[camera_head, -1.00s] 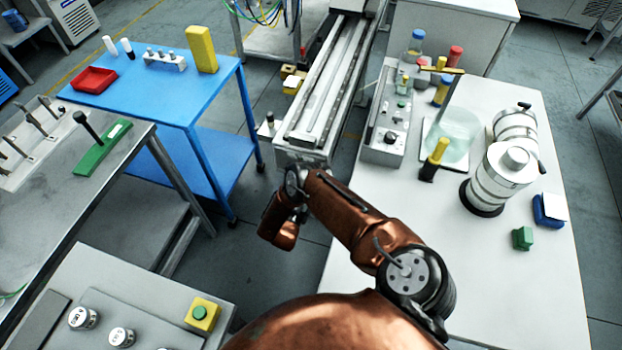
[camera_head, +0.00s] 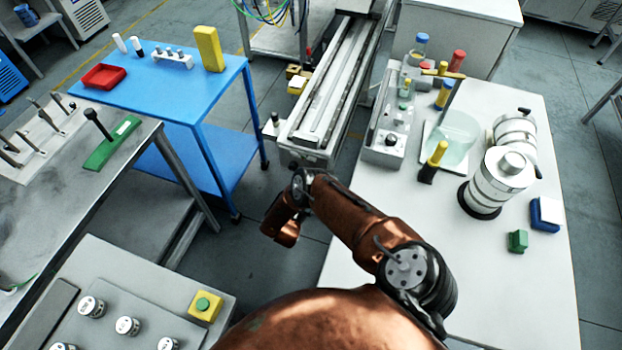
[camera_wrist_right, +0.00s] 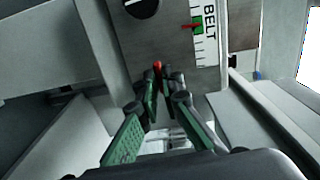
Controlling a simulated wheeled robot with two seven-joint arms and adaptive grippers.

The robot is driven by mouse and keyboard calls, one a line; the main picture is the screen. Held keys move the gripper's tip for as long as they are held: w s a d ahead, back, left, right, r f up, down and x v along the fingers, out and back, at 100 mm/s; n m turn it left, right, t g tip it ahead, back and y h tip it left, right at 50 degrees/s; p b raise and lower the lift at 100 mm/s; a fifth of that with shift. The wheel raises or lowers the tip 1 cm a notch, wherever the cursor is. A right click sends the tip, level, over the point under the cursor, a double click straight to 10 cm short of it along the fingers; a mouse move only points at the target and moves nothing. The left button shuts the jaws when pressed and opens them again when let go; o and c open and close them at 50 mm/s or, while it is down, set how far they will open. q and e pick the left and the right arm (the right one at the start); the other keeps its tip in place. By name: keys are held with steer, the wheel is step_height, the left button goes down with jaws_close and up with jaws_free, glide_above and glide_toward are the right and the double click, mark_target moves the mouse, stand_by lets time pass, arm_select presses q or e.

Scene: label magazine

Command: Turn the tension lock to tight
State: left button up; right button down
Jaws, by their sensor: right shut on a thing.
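In the right wrist view, my right gripper (camera_wrist_right: 158,97) is shut on a small red-tipped lever (camera_wrist_right: 157,66), which I take to be the tension lock. Only its red end shows clearly above the fingertips; the rest is hidden between the fingers. It sits at the lower edge of a grey metal plate (camera_wrist_right: 160,40). A gauge marked BELT (camera_wrist_right: 208,40) is right of it, with a red pointer at a green band. No tight marking is readable. In the head view, my right arm reaches toward the conveyor's near end (camera_head: 308,152); its gripper is hidden there. My left gripper is not in view.
A black round knob (camera_wrist_right: 142,6) is at the plate's top. In the head view, a blue cart (camera_head: 185,95) stands left of the conveyor, and a white table (camera_head: 545,270) with jars and a control box (camera_head: 385,152) stands right.

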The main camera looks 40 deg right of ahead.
steer(key=c, duration=2.1)
jaws_free()
steer(key=v, duration=1.2)
